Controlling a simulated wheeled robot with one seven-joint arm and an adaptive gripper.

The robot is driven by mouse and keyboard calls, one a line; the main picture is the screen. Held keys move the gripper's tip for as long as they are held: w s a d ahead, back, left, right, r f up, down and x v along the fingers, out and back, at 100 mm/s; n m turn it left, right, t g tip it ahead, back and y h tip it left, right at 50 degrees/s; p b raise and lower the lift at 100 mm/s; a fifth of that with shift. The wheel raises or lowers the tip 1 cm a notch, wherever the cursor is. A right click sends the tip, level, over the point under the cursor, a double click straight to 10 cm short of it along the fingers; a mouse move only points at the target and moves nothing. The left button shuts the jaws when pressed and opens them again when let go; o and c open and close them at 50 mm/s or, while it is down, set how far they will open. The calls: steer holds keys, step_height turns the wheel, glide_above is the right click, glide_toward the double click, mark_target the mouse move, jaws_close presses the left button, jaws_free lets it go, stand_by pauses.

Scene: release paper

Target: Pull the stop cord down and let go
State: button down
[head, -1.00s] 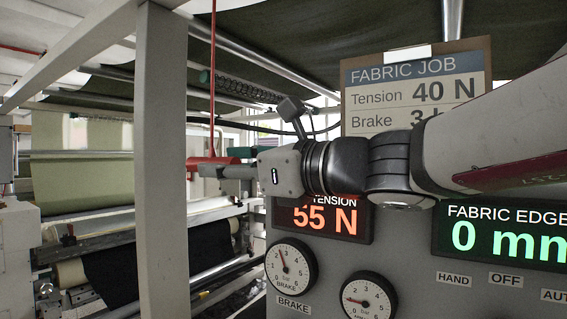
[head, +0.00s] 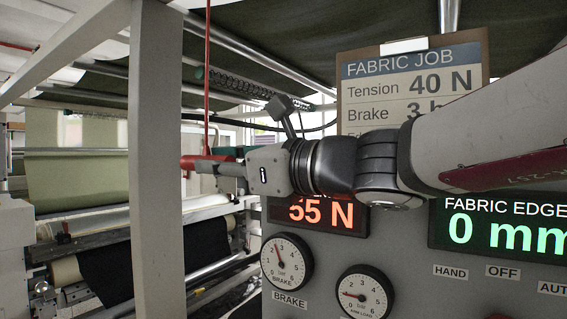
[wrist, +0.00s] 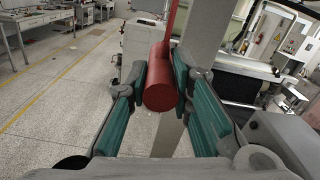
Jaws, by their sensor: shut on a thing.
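The stop cord (head: 207,75) is a thin red line hanging from above, left of the panel. Its red handle (head: 190,161) is a short bar at the lower end. In the wrist view the handle (wrist: 159,92) shows end-on as a red cylinder, with the cord (wrist: 172,28) rising from it. My gripper (head: 208,167) reaches left from the panel side, level with the handle. In the wrist view my gripper (wrist: 160,88) has its teal pads on both sides of the handle, shut on it. The fingers partly hide the handle in the head view.
A pale post (head: 156,180) stands just left of the handle. A grey panel with an orange 55 N display (head: 318,213), a green 0 mm display and dials is below my arm. A clipboard (head: 413,88) is above it. Fabric rolls lie behind.

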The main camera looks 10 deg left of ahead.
step_height(320, 180, down, 4)
steer(key=shift+r+b, duration=0.25)
steer(key=shift+b, duration=0.75)
steer(key=c, duration=1.4)
jaws_free()
steer(key=shift+r, duration=0.1)
steer(key=v, duration=1.2)
